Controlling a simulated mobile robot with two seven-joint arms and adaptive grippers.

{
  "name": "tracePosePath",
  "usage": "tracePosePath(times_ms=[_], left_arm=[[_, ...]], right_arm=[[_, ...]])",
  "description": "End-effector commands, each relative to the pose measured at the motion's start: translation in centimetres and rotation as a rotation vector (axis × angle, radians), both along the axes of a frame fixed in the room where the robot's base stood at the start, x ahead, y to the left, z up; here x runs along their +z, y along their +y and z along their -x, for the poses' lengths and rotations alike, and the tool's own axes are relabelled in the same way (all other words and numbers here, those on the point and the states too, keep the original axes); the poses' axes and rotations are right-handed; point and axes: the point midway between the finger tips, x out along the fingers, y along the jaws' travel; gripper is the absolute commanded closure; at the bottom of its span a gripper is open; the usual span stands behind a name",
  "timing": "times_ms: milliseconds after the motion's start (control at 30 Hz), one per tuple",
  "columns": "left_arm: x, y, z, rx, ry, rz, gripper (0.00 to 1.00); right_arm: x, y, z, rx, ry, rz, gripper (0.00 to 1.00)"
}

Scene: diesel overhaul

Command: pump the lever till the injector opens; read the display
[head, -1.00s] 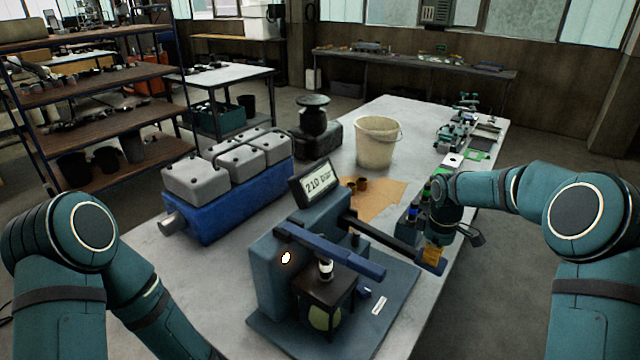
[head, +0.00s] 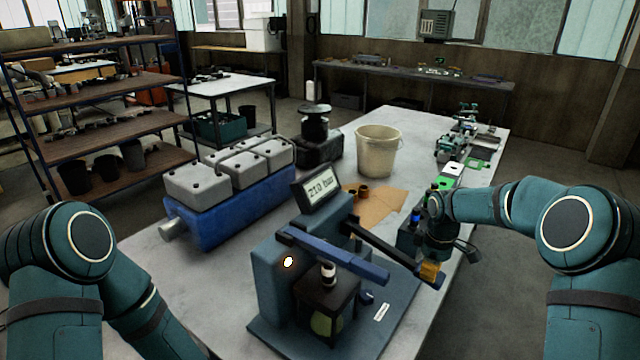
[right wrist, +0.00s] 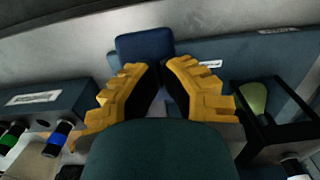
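The injector tester (head: 273,275) is a blue-grey block on a base plate (head: 387,325). Its tilted display (head: 319,190) reads 210 bar. A blue bar (head: 340,257) crosses above the dark stand (head: 330,295), which has a greenish jar (head: 325,322) under it. The black lever (head: 380,240) slants down right toward my right gripper (head: 430,270). In the right wrist view its yellow fingers (right wrist: 165,72) are close together, with a blue pad (right wrist: 145,45) just beyond the tips. Whether they grip the lever is hidden. My left arm shows at left; its gripper is out of view.
A blue engine block (head: 225,215) with grey covers stands left of the tester. A cream bucket (head: 377,152) and brown paper (head: 385,205) lie behind it. A box with coloured caps (right wrist: 45,115) is close left of the right gripper in the wrist view.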

Motion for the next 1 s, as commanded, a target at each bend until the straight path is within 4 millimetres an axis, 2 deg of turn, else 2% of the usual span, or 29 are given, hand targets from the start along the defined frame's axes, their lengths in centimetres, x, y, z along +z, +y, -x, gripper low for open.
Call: tracePosePath(times_ms=[67,200,700,1000], left_arm=[[-0.1,-0.2,0.5,-0.012,0.02,0.001,0.32],[1.2,-0.5,0.7,-0.021,0.02,0.007,0.44],[5.5,-0.3,0.9,-0.018,0.021,0.015,0.44],[5.8,-0.3,0.9,-0.018,0.021,0.017,0.44]], right_arm=[[0.8,-0.2,0.1,-0.002,0.001,0.002,1.0],[2.4,-0.4,0.2,-0.002,0.0,0.002,1.0],[8.0,-0.7,0.5,-0.002,0.0,0.003,1.0],[8.4,-0.7,0.5,-0.002,-0.001,0.002,1.0]])
